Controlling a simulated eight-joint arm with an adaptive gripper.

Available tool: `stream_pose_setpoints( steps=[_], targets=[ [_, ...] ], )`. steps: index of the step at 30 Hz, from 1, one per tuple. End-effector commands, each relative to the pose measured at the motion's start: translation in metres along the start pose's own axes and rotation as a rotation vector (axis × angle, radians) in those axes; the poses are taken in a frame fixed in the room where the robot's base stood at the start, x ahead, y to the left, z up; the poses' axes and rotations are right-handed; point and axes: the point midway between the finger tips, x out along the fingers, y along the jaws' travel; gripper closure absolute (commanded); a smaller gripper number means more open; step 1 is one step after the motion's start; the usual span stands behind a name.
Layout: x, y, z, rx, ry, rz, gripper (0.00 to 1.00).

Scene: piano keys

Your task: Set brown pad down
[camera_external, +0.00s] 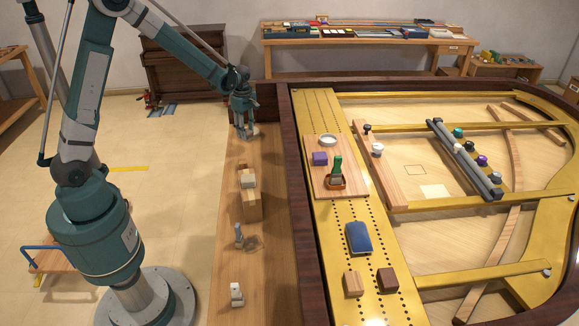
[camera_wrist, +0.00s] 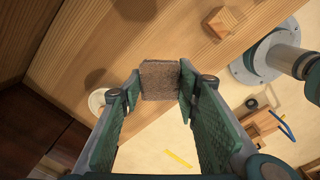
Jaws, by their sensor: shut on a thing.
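My gripper (camera_external: 243,125) hangs over the far end of the wooden ledge (camera_external: 270,270) in the external view. In the wrist view my gripper (camera_wrist: 160,82) has its two green-padded fingers closed on the brown pad (camera_wrist: 160,80), a rough, squarish, grey-brown piece held at the fingertips. Wood surface shows beyond the pad, and a dark shadow lies to its left, so the pad seems to be above the wood; the exact gap cannot be told. In the external view the pad is small and hard to make out at the fingertips.
A wooden block stack (camera_external: 250,203), a small grey tool (camera_external: 239,236) and a small pale piece (camera_external: 236,293) stand along the ledge. A round white disc (camera_wrist: 98,100) lies left of the fingers. The dark rim (camera_external: 300,210) borders the ledge on the right.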

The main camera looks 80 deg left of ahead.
Motion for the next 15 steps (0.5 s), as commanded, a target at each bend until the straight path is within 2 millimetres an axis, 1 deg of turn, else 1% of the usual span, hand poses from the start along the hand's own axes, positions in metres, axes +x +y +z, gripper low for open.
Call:
stream_pose_setpoints(
  steps=[5,9,12,15],
  targets=[
    [0.021,0.0,0.0,0.0,0.0,0.0,0.78],
    [0.041,0.001,0.0,0.0,0.0,0.0,0.78],
    [0.052,0.0,0.0,0.0,0.0,0.0,0.78],
    [0.058,0.0,0.0,0.0,0.0,0.0,0.78]
  ],
)
